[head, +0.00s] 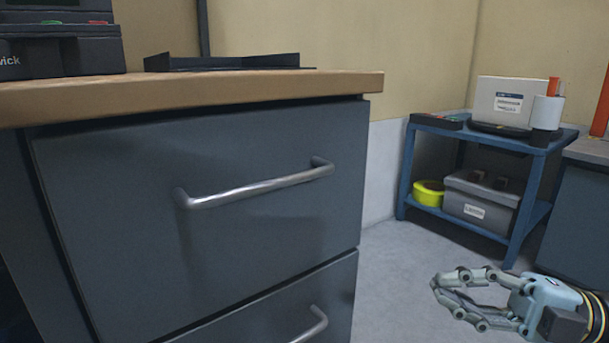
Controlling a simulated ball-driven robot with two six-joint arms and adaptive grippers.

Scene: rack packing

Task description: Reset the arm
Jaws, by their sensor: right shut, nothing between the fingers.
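My right gripper (436,286) is at the lower right of the head view, in front of the grey floor. Its jaws are shut and hold nothing. It points left, toward the grey drawer cabinet (110,190), and appears apart from it. The upper drawer's metal handle (255,189) and part of a lower handle (315,326) show. Both drawers look closed. My left gripper is not in view.
The cabinet's wooden top (200,85) bears a black tray (222,62) and a dark device (60,45). A blue shelf cart (411,165) at the back right holds a grey bin (480,203) and a yellow roll (428,193). Floor (390,270) between is clear.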

